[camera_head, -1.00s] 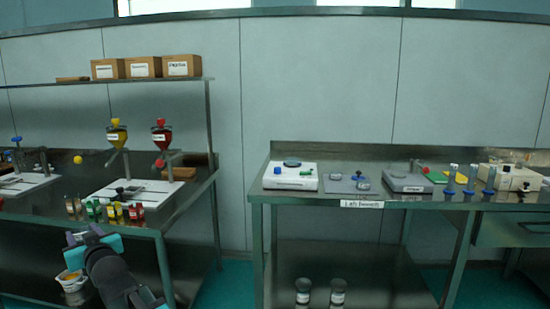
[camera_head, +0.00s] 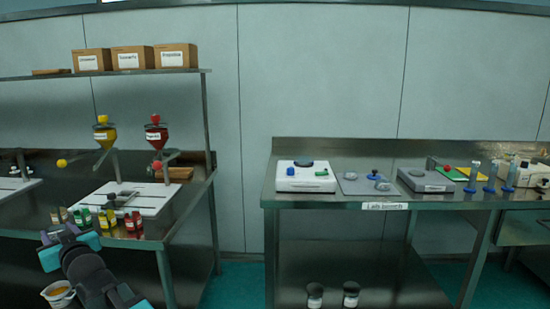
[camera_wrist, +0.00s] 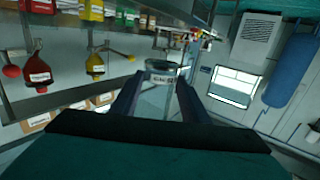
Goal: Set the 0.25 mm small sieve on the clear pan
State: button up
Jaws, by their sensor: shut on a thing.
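My gripper (camera_wrist: 160,86) shows in the wrist view, with its two dark fingers shut on a clear round cylinder (camera_wrist: 160,101). The cylinder has a pale rim and a small white label that I cannot read, so I cannot tell whether it is the 0.25 mm sieve. In the head view my dark and teal arm is at the lower left; the held thing cannot be made out there. I cannot identify the clear pan.
The left bench holds yellow and red hoppers (camera_head: 153,134) and several small bottles. A gap separates the benches.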

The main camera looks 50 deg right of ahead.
jog(key=shift+d+r, duration=0.1)
jog(key=shift+d, duration=0.05)
jog(key=s+d+r+m+g+h+p, duration=0.1)
jog(key=s+d+r+m+h+p, duration=0.15)
jog(key=d+p, duration=0.7)
jog(key=s+d+r+m+h+p, duration=0.1)
jog(key=s+d+r+h+p, duration=0.15)
jog(key=d, duration=1.35)
jog(key=s+d+r+m+g+h+p, duration=0.1)
jog(key=s+d+r+m+h+p, duration=0.25)
jog(key=d, duration=0.85)
jog(key=s+d+r+m+g+h+p, duration=0.2)
jog(key=s+d+p, duration=0.6)
jog(key=s+d, duration=0.6)
jog(key=s+d+r+m+g+h+p, duration=0.3)
jog(key=s+d+p, duration=0.5)
jog(key=s+d, duration=0.6)
jog(key=shift+s+d+r+g+h+p, duration=0.15)
jog(key=shift+d+r+g+h+p, duration=0.3)
jog(key=shift+g+h, duration=0.5)
jog(key=shift+d, duration=0.1)
jog(key=shift+w+a+f+p+x, duration=0.15)
jog(key=shift+w+a+x, duration=0.2)
jog(key=shift+x, duration=2.15)
jog(key=shift+w+a+f+p+x, duration=0.15)
jog(key=shift+w+x, duration=0.35)
jog(key=shift+x, duration=1.95)
jog(key=shift+w+a+f+p+x, duration=0.2)
jog(key=shift+w+x, duration=0.2)
jog(key=shift+x, duration=2.1)
